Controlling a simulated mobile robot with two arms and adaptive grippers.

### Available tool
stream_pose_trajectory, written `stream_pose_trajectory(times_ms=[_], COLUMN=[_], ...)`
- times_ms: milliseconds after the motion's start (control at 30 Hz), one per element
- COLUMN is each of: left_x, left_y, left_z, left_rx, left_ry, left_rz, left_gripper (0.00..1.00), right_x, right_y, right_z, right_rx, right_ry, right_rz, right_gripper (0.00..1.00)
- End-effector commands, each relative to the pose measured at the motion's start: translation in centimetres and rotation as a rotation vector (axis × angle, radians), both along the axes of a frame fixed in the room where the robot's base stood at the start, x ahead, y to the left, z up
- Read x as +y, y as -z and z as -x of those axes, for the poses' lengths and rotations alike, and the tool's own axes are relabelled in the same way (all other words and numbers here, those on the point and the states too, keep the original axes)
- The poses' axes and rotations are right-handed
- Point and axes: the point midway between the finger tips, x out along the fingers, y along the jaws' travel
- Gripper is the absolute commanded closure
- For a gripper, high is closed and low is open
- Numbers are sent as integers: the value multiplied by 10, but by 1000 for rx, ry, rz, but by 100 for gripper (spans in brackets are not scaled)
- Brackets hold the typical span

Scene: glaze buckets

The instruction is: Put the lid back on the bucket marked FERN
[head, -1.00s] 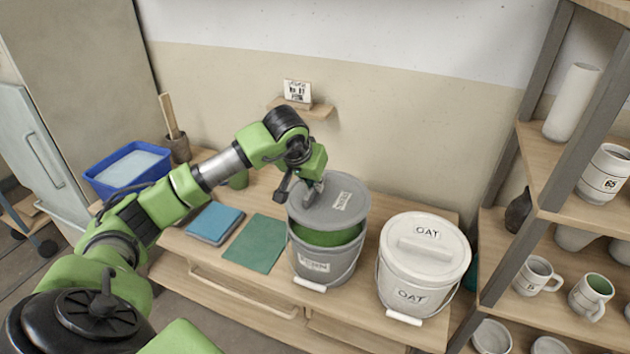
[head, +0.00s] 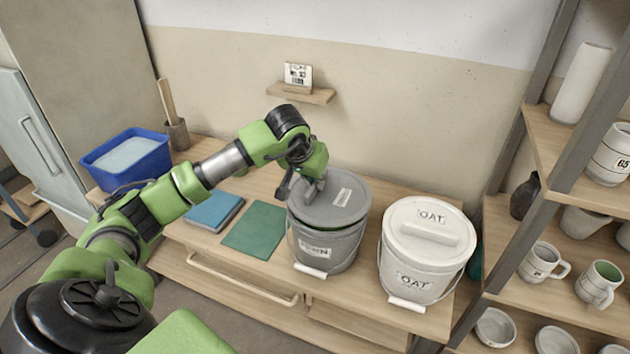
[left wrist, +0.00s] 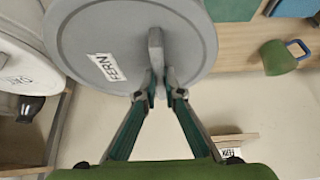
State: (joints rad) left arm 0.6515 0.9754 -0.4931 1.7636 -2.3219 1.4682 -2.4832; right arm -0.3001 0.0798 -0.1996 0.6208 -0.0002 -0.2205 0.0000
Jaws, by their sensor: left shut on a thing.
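The grey lid (head: 327,213), with a white label, is over the grey bucket marked FERN (head: 338,252) on the wooden bench. In the left wrist view the lid (left wrist: 105,35) reads FERN. My left gripper (head: 311,190) is shut on the lid's raised handle; its two fingers (left wrist: 162,90) pinch the handle's end in the left wrist view. The lid is at or very near the bucket's rim, with a thin sliver of green at the left side. I cannot tell whether it is fully seated. My right gripper is not in view.
A white lidded bucket marked OAT (head: 424,262) stands close on the right. A small wall shelf (head: 301,94) is behind. Shelves with pottery (head: 542,262) stand at the right.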

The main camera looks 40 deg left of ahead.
Motion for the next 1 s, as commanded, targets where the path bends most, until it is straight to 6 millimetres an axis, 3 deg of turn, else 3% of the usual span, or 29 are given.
stream_pose_trajectory(times_ms=[1000], left_x=[0], left_y=[7], left_z=[0], left_rx=[-1], left_ry=[0], left_rz=[0], left_gripper=[100], right_x=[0], right_y=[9], right_z=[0], right_rx=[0], right_ry=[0], right_rz=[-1], right_gripper=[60])
